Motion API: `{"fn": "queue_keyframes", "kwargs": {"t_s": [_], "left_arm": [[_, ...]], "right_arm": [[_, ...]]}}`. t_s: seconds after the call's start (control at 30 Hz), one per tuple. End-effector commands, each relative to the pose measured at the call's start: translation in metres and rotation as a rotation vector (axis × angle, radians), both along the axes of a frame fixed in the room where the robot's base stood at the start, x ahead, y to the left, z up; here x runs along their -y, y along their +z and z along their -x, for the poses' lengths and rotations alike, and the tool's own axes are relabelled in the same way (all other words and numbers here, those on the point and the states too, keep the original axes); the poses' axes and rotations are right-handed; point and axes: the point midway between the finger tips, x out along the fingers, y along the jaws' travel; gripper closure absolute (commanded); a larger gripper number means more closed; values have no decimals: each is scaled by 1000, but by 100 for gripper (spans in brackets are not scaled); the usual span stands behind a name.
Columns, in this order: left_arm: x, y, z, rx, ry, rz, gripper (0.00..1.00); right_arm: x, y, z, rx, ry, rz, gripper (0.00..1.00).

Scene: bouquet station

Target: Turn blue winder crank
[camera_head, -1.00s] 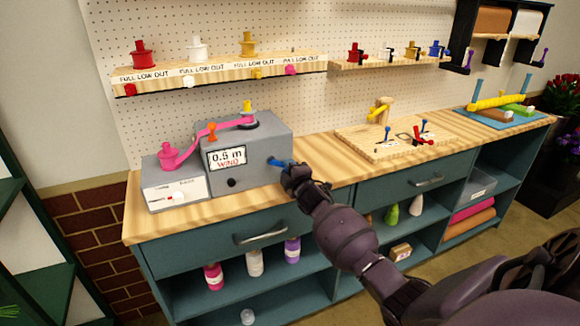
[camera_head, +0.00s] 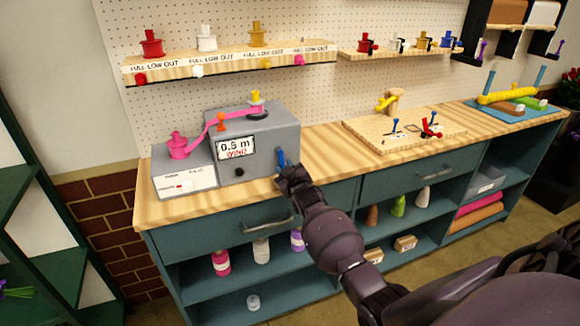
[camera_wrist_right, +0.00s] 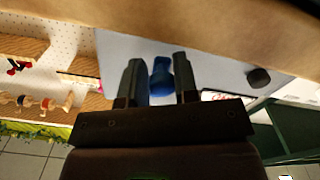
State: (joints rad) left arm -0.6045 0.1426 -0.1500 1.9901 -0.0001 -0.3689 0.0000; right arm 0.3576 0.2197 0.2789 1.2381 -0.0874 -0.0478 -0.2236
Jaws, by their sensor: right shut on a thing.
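The grey winder box (camera_head: 262,143) stands on the wooden counter, with a display reading 0.5 m and WIND. Its blue crank (camera_head: 281,157) is on the front face at the right, now pointing up from my gripper. My right gripper (camera_head: 287,174) is at the crank, shut on its handle. In the right wrist view the blue crank (camera_wrist_right: 161,78) lies between the two fingers of the right gripper (camera_wrist_right: 160,82). Pink ribbon (camera_head: 208,128) runs from a pink spool (camera_head: 178,145) past an orange knob to a yellow-topped spool on the box. My left gripper is not in view.
A shelf (camera_head: 230,62) with several spools hangs above the winder. A wooden board (camera_head: 402,133) with small tools lies on the counter to the right, and a blue mat (camera_head: 515,108) farther right. A drawer handle (camera_head: 268,224) sticks out below the counter.

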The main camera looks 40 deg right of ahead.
Motion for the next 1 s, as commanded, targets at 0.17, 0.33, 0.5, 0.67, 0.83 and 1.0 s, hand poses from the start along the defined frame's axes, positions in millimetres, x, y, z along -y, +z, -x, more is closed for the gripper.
{"fn": "queue_keyframes", "kwargs": {"t_s": [0.17,0.33,0.5,0.67,0.83,1.0], "left_arm": [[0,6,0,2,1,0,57],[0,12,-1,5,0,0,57],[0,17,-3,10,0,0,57],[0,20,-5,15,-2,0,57],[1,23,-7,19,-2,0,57],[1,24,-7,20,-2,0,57]], "right_arm": [[-13,-3,-2,31,5,-162,96],[-19,-1,-4,67,5,-300,96],[-24,2,-6,95,4,-408,96],[-27,4,-7,114,5,-480,96],[-29,5,-8,127,6,-524,96],[-29,7,-8,133,7,-542,96]]}}
